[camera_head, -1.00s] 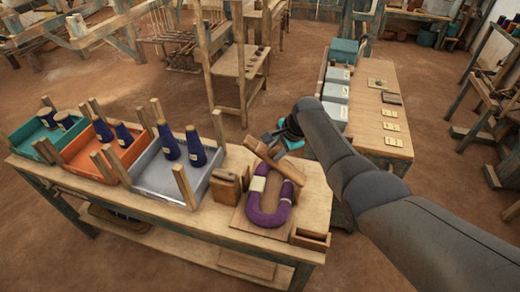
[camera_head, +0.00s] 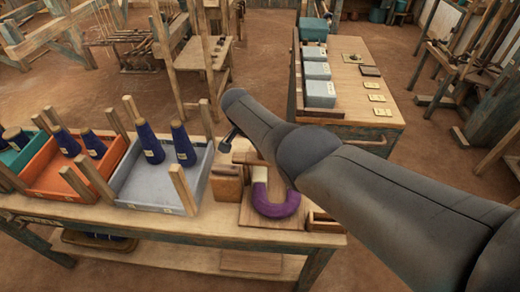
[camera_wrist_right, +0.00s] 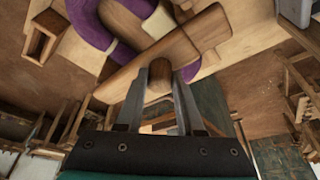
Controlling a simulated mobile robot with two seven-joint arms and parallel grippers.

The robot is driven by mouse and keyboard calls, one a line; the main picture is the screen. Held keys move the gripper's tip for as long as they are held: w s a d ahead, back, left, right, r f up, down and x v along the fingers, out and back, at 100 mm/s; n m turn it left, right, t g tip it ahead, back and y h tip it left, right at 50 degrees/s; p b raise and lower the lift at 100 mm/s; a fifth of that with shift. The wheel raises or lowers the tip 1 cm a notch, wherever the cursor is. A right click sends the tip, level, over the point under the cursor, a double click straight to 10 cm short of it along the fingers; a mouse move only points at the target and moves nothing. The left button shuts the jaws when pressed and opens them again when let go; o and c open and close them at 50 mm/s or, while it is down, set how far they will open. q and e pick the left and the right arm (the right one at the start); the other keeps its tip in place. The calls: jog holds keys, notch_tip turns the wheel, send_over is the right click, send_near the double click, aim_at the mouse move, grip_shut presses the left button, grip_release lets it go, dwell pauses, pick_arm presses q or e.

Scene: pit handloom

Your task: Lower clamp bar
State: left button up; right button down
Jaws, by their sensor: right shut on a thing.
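The clamp bar (camera_wrist_right: 190,42) is a long wooden bar with a round wooden knob (camera_wrist_right: 160,76), seen up close in the right wrist view. It lies slantwise across a purple yarn hank (camera_wrist_right: 92,22) with a pale band. My right gripper (camera_wrist_right: 159,86) is shut on the knob, one finger on each side of it. In the head view the purple hank (camera_head: 272,206) bends in a U on a wooden board (camera_head: 247,213). My right arm hides most of the clamp bar and my right gripper there. My left gripper is not in view.
Left of the board stand a wooden block (camera_head: 226,184), a grey tray (camera_head: 150,199) with blue cones and an orange tray (camera_head: 45,178). A small wooden box (camera_head: 322,222) is at the right end. Another table (camera_head: 352,95) with grey bins stands behind.

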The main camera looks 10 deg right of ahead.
jog(key=shift+f, duration=0.2)
jog(key=shift+s, duration=0.1)
jog(key=c, duration=0.5)
grip_release()
jog(key=shift+a+r+p, duration=0.25)
jog(key=shift+r+p, duration=0.1)
jog(key=shift+r, duration=0.2)
jog(key=p+v, duration=0.6)
jog(key=v, duration=0.8)
jog(key=shift+a, duration=0.2)
jog(key=shift+f, duration=0.1)
